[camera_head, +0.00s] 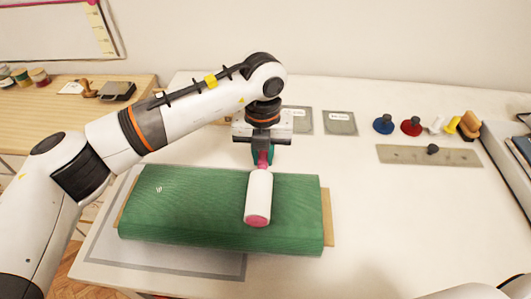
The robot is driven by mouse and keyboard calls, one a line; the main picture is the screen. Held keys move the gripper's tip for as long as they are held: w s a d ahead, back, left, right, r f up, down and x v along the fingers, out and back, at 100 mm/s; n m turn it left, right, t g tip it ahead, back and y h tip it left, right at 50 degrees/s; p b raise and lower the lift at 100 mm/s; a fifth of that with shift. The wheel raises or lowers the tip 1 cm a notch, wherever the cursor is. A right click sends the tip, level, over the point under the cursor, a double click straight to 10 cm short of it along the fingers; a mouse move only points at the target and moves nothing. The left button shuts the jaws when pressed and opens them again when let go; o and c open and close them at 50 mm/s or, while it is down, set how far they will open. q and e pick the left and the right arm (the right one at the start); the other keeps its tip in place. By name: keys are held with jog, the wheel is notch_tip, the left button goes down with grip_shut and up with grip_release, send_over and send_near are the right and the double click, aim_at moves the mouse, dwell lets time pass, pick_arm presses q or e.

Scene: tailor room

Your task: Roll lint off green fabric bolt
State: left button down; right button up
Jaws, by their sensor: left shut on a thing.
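The green fabric bolt (190,215) lies on the white table at the left front, with its tan board core showing at both ends. A small pale mark (158,188), maybe lint, is on the bolt's upper left. My left gripper (263,150) is above the bolt's far edge, shut on the pink handle of a lint roller. The white lint roller (259,195) points toward me over the right part of the bolt, its pink end near the middle. It appears to touch the fabric, but contact is not certain. My right gripper is not in view.
Grey labelled squares (339,122) lie behind the gripper. At right are a blue-topped item (383,124), a red-topped item (411,126) and a flat grey strip (405,154). A grey mat (190,262) lies under the bolt.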

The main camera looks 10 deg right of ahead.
pick_arm(q)
jog(key=shift+f, duration=0.1)
jog(key=a, duration=0.1)
jog(key=w+a+b, duration=0.1)
jog(key=a, duration=0.1)
dwell(0.3)
jog(key=shift+w+a+b, duration=0.25)
jog(key=shift+a, duration=0.45)
jog(key=shift+w+a+b, duration=0.2)
jog(key=shift+a, duration=0.5)
jog(key=shift+r, duration=0.2)
jog(key=shift+w+a+f+b, duration=0.1)
jog(key=shift+w+a+b, duration=0.15)
jog(key=shift+a, duration=0.45)
jog(key=shift+w+a+f+b, duration=0.15)
jog(key=shift+a+b, duration=0.2)
jog(key=shift+a, duration=0.35)
